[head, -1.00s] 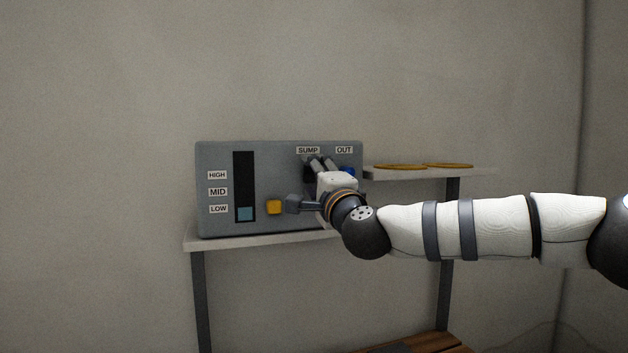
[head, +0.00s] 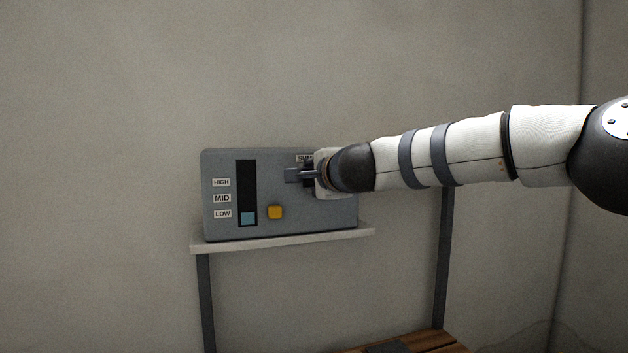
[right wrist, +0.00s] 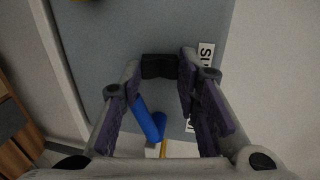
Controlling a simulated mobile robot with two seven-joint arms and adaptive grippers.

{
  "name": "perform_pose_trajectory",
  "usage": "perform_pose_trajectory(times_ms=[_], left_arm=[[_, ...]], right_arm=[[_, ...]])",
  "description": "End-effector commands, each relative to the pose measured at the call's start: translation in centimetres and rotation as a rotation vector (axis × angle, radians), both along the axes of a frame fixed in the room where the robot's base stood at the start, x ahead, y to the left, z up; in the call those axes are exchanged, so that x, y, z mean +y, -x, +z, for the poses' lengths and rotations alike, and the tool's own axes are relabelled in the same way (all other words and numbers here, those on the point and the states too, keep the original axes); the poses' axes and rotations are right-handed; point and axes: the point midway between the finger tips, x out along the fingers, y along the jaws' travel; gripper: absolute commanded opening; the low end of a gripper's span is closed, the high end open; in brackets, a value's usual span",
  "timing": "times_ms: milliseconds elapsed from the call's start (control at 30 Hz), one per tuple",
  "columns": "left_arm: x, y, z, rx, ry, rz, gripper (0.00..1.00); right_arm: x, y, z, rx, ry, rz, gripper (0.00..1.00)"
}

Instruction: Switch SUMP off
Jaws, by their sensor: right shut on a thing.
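The grey control panel (head: 285,222) stands on a shelf against the wall. The SUMP label (head: 304,158) is partly covered by my arm in the head view; it also shows sideways in the right wrist view (right wrist: 205,62). The dark SUMP switch (right wrist: 159,66) sits between my right fingertips. My right gripper (right wrist: 160,72) is shut on it, with a finger on either side. In the head view my right gripper (head: 309,168) is against the panel, and hand and wrist hide the switch. My left gripper is not in view.
A blue handle (right wrist: 146,118) lies close beside my right fingers. A yellow button (head: 275,212) is lower on the panel. The dark gauge (head: 247,185) shows blue at LOW (head: 222,214). The OUT label is hidden in the head view. A wooden surface (head: 430,342) lies below.

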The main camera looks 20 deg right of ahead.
Motion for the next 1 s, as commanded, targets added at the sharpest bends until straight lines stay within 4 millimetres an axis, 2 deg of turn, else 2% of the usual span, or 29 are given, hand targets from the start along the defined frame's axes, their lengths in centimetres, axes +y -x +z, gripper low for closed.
perform_pose_trajectory(times_ms=[500, 533, 600, 867, 1000], left_arm=[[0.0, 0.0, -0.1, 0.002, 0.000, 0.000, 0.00], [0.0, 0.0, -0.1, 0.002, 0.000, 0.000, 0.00], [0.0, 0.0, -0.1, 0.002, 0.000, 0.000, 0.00], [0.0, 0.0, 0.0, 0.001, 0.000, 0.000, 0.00], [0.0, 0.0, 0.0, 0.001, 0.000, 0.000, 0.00]], right_arm=[[0.0, -0.1, 0.2, 0.039, -0.004, 0.001, 0.02], [0.0, -0.1, 0.2, 0.039, -0.005, 0.001, 0.34], [0.0, -0.1, 0.2, 0.039, -0.005, 0.001, 0.50], [0.0, 0.0, 0.2, 0.039, -0.005, 0.002, 0.50], [0.0, 1.1, 0.5, 0.040, -0.006, 0.002, 0.50]])
